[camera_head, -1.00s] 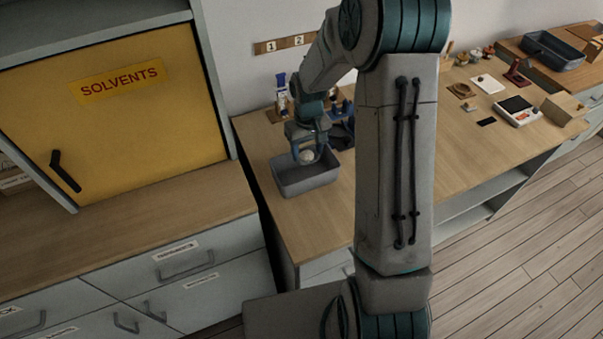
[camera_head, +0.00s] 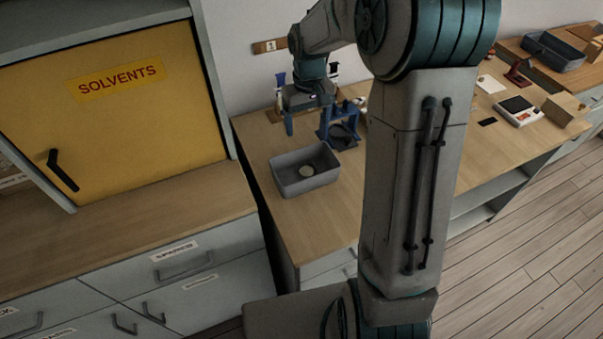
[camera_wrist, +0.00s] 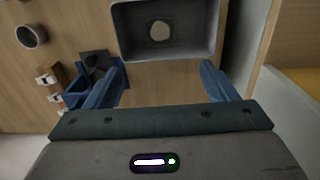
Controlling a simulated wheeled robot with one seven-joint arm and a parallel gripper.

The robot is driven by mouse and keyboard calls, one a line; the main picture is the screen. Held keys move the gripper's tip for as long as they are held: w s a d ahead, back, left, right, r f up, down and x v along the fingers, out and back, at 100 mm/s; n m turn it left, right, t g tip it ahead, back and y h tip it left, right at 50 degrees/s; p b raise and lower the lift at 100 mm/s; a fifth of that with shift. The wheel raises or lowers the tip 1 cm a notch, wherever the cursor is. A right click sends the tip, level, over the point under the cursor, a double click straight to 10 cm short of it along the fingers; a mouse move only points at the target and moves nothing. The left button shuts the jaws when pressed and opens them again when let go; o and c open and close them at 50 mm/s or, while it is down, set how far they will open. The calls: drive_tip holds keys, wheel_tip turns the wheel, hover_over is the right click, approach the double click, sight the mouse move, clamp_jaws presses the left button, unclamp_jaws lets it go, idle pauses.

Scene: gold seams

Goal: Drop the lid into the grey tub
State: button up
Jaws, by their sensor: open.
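The grey tub (camera_head: 300,187) stands on the wooden bench near its left end. The pale round lid (camera_head: 306,171) lies inside it on the floor of the tub. In the wrist view the tub (camera_wrist: 121,30) is at the top middle, with the lid (camera_wrist: 160,31) in it. My gripper (camera_head: 307,128) is open and empty, above the bench and behind the tub. In the wrist view its blue fingers (camera_wrist: 167,82) are spread wide, with bare bench between them.
A dark stand with blue parts (camera_head: 341,135) is right of my gripper. A grey cup (camera_wrist: 32,36) shows in the wrist view. The yellow solvents cabinet (camera_head: 120,125) stands left. A second dark tub (camera_head: 553,52) is far right. Bench in front of the grey tub is clear.

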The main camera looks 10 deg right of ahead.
wheel_tip(320, 180, up, 4)
drive_tip(key=shift+f, duration=0.15)
idle(0.5)
drive_tip(key=s+r+m+t, duration=0.2)
drive_tip(key=s+r+t, duration=0.1)
drive_tip(key=s, duration=2)
drive_tip(key=shift+s+r, duration=0.15)
drive_tip(key=shift+r, duration=0.3)
